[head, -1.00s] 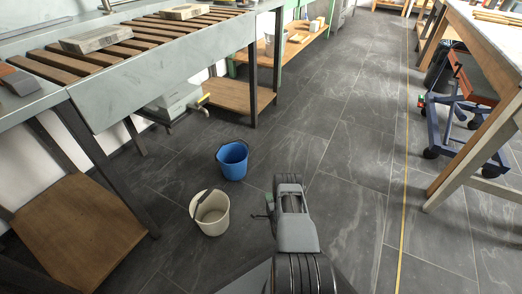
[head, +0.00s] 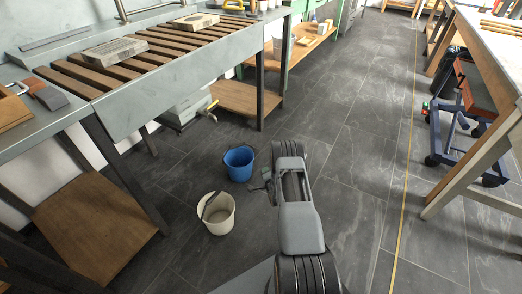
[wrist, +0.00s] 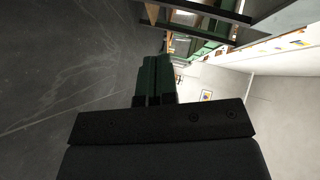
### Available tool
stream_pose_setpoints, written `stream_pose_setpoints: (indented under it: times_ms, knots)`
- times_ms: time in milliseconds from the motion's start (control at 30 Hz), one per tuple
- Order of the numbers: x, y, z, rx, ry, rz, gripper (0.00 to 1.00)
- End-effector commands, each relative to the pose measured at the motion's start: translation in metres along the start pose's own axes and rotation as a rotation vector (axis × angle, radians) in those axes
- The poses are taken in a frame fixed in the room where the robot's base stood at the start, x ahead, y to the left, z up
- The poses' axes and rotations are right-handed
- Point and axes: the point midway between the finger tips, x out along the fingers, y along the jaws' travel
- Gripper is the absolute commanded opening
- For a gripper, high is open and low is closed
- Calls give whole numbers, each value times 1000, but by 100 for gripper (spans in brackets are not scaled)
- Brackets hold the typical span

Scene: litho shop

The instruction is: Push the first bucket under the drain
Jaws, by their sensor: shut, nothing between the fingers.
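A blue bucket (head: 239,164) stands upright on the floor in the head view, with its dark handle down at the rim. A cream bucket (head: 216,214) stands nearer me, slightly left, its dark handle lying across the opening. A drain valve with a yellow handle (head: 210,107) sticks out from a grey box (head: 187,110) under the slatted sink, behind and left of the blue bucket. My gripper (head: 260,186) is low, just right of the blue bucket's lower side; contact cannot be told. In the wrist view, its green fingers (wrist: 154,78) are together and empty.
The slatted sink (head: 142,97) stands at left, with dark legs and wooden lower shelves (head: 96,222). A wooden-legged table (head: 480,165) and a blue wheeled cart (head: 452,130) are at right. The dark tiled floor between is clear, with a yellow line (head: 408,170).

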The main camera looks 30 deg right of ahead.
Motion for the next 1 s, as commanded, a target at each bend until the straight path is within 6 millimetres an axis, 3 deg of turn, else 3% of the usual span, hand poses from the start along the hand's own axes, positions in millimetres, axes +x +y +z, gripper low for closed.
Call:
stream_pose_setpoints:
  times_ms: [33,200,500,700,1000]
  knots:
    - [1,-16,-4,-17,-4,7,0]
    - [4,-50,-8,-73,-21,41,0]
    - [5,-93,-14,-148,-45,87,0]
    - [5,-107,-15,-174,-55,105,0]
    - [5,-112,-16,-184,-58,111,0]
